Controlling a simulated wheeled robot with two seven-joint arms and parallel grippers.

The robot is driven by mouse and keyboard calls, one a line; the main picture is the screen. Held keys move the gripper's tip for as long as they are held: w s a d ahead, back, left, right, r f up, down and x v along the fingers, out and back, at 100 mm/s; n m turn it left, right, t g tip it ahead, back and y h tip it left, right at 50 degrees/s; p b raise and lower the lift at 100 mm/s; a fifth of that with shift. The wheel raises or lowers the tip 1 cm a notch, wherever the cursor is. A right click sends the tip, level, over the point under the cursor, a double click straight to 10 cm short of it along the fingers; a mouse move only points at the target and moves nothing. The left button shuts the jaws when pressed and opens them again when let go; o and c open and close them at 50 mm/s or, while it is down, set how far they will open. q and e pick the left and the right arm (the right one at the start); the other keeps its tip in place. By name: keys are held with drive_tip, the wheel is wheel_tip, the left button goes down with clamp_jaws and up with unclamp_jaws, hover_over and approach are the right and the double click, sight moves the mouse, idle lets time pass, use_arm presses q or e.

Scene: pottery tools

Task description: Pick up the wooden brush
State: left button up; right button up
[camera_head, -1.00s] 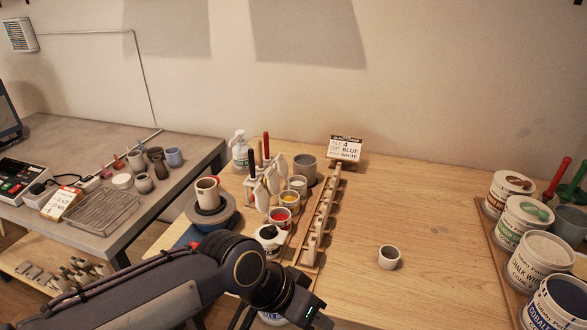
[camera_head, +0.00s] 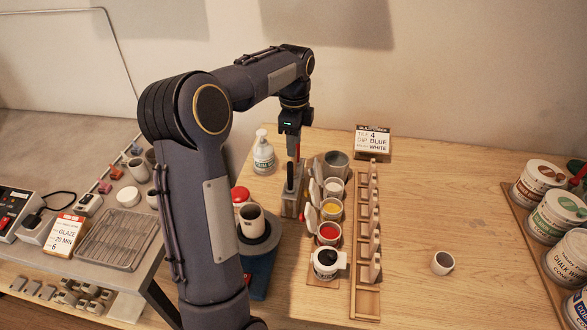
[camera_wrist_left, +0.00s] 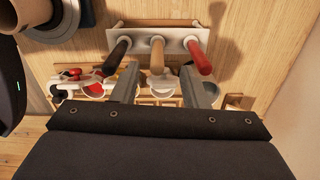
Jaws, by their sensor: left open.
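The wooden brush (camera_wrist_left: 157,55) stands upright in a holder between a black-handled tool (camera_wrist_left: 117,55) and a red-handled tool (camera_wrist_left: 201,58), its pale handle pointing up at the left wrist camera. My left gripper (camera_wrist_left: 162,82) is open, its fingers on either side of the wooden handle in that view; I cannot tell whether they touch it. In the head view my left gripper (camera_head: 292,143) points down over the grey holder (camera_head: 289,207), and the wooden handle is hard to make out there. My right gripper is not in view.
Glaze cups, including a yellow one (camera_head: 331,209) and a red one (camera_head: 328,233), stand right of the holder beside a wooden rack (camera_head: 366,300). A white bottle (camera_head: 263,158) is at its left. A small cup (camera_head: 442,263) stands on otherwise clear table; large tubs (camera_head: 560,218) line the right.

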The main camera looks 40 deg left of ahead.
use_arm(q)
wheel_tip(320, 180, down, 7)
drive_tip(key=shift+s+f+p, duration=0.1)
drive_tip(key=shift+s+p, duration=0.05)
drive_tip(key=shift+p, duration=0.6)
drive_tip(key=shift+c, duration=0.4)
clamp_jaws()
